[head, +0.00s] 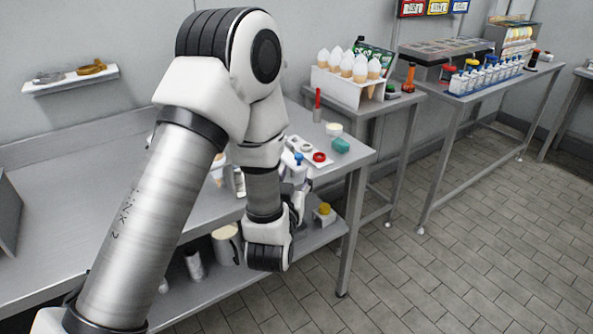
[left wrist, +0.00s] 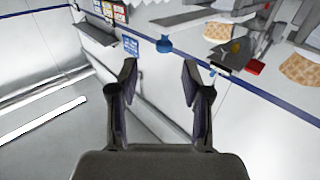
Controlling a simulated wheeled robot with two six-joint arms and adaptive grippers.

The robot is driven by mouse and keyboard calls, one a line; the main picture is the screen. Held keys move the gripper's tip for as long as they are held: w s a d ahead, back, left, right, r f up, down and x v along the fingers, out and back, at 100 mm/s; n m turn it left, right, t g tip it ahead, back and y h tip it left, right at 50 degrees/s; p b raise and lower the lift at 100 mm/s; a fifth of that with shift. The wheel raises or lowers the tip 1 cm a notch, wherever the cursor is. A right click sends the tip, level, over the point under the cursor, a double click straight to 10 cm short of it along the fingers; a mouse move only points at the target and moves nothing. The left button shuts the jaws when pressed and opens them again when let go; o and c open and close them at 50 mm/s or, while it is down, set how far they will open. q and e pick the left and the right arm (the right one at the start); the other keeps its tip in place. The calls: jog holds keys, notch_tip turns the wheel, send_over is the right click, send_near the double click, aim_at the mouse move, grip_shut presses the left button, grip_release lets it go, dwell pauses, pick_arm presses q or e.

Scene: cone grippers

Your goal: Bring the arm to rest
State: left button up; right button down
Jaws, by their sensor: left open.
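My left arm (head: 160,210) rises from the bottom left of the head view, bends at a high elbow and drops to the wrist (head: 268,257) in front of the steel table (head: 75,190). My left gripper (left wrist: 158,78) shows clearly in the left wrist view, its two dark fingers apart with nothing between them. In the head view the wrist and forearm mostly hide the gripper. My right gripper is in neither view.
A white rack of cones (head: 348,85) stands on the farther table. A beige jug (head: 226,245) stands on the lower shelf. The tiled floor (head: 480,250) at right is clear.

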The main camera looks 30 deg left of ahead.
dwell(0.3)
pick_arm(q)
jog(key=s+d+f+m+g+h, duration=0.2)
jog(key=s+f+g, duration=0.35)
jog(key=f, duration=0.85)
jog(key=s+d+f+m+g+h, duration=0.1)
jog(key=s+d+f+g+h, duration=0.15)
jog(key=s+f, duration=0.85)
jog(key=s+d+f+m+g+h, duration=0.1)
jog(key=s+d+f+g, duration=0.3)
jog(key=s+f+g, duration=0.4)
jog(key=s+f+h, duration=0.1)
jog(key=s, duration=0.4)
jog(key=shift+d+f+g, duration=0.3)
jog(key=shift+d+f, duration=0.1)
